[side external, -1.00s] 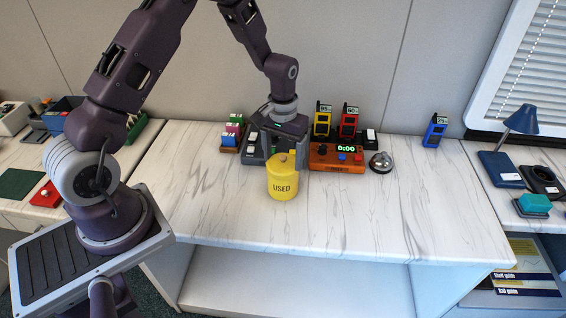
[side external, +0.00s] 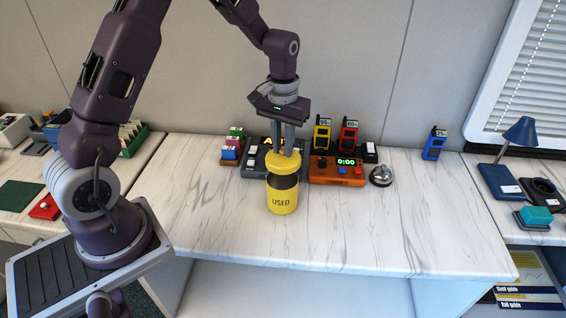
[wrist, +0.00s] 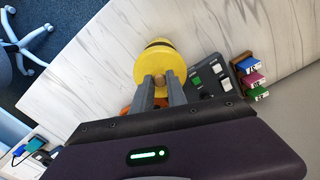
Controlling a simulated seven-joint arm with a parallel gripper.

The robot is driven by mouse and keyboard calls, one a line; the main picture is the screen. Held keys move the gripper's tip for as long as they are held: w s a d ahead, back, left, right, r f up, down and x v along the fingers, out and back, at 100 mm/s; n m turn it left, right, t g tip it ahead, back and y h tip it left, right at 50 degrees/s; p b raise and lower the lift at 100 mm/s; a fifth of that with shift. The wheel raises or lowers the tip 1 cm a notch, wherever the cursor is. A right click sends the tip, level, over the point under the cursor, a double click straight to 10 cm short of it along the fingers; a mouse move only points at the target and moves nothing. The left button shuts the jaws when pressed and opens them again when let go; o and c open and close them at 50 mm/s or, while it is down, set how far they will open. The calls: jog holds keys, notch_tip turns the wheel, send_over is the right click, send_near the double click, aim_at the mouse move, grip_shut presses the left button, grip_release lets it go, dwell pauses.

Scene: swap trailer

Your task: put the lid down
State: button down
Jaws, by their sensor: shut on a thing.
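My gripper (side external: 284,140) points down and is shut on the knob of the yellow lid (side external: 283,163). The lid is above the yellow canister marked USED (side external: 282,197), with a dark band showing between lid and canister. The canister stands upright on the marble-topped table. In the wrist view the lid (wrist: 160,69) shows as a round yellow disc with its tan knob (wrist: 163,82) between my fingers (wrist: 161,90). It covers most of the canister (wrist: 157,42) there.
Behind the canister are a dark keypad device (side external: 262,170) and an orange timer box (side external: 337,171) reading 0:00. A bell (side external: 381,175) stands to the right. Yellow, red and blue radios (side external: 434,144) stand at the back. The table (side external: 420,220) is clear in front and right.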

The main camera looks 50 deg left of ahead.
jog(key=w+d+f, duration=0.6)
jog(key=w+d, duration=0.2)
jog(key=d, duration=0.2)
notch_tip(320, 180, down, 11)
jog(key=shift+r, duration=0.15)
jog(key=c, duration=1.3)
grip_release()
